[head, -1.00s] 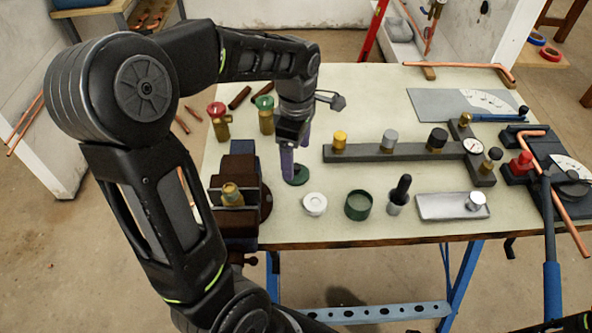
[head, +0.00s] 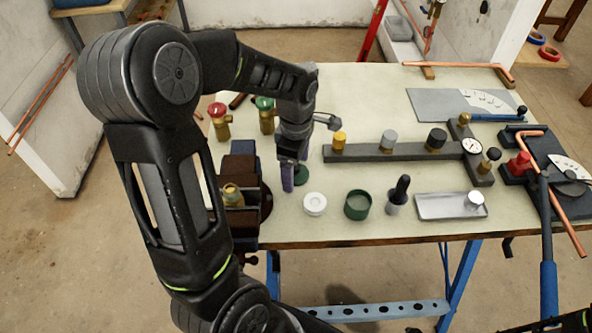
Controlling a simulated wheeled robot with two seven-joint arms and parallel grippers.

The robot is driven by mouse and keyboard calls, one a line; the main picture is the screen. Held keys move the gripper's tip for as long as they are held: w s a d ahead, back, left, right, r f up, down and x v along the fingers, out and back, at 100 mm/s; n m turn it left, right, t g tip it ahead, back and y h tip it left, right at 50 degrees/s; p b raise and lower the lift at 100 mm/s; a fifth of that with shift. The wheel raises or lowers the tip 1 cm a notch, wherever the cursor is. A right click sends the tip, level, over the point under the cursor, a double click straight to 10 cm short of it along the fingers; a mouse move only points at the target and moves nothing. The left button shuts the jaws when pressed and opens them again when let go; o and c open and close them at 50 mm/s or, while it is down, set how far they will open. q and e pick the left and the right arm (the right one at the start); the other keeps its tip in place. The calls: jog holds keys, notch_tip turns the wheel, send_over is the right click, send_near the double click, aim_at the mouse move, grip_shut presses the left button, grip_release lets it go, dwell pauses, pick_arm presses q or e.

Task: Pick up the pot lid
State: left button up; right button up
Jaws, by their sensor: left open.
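The pot lid appears to be the flat dark green disc (head: 302,176) lying on the table, left of the middle. The open dark green pot (head: 358,205) stands to its right and nearer the front edge. My left gripper (head: 294,168) is open, its purple fingers pointing down right at the lid. The near finger is at the lid's left side and hides part of it. I cannot tell whether the finger touches the lid. My right gripper is not in view.
A white ring (head: 315,204) lies close in front of the lid. A vise (head: 240,195) stands close on the left. A dark manifold bar (head: 385,152) lies behind to the right. A metal tray (head: 436,207) sits right of the pot.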

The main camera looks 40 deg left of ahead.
pick_arm(q)
jog(key=c, duration=1.4)
jog(key=shift+r, duration=0.15)
notch_tip(320, 180, up, 10)
jog(key=shift+f+b, duration=0.1)
jog(key=shift+b, duration=0.3)
jog(key=shift+f, duration=0.1)
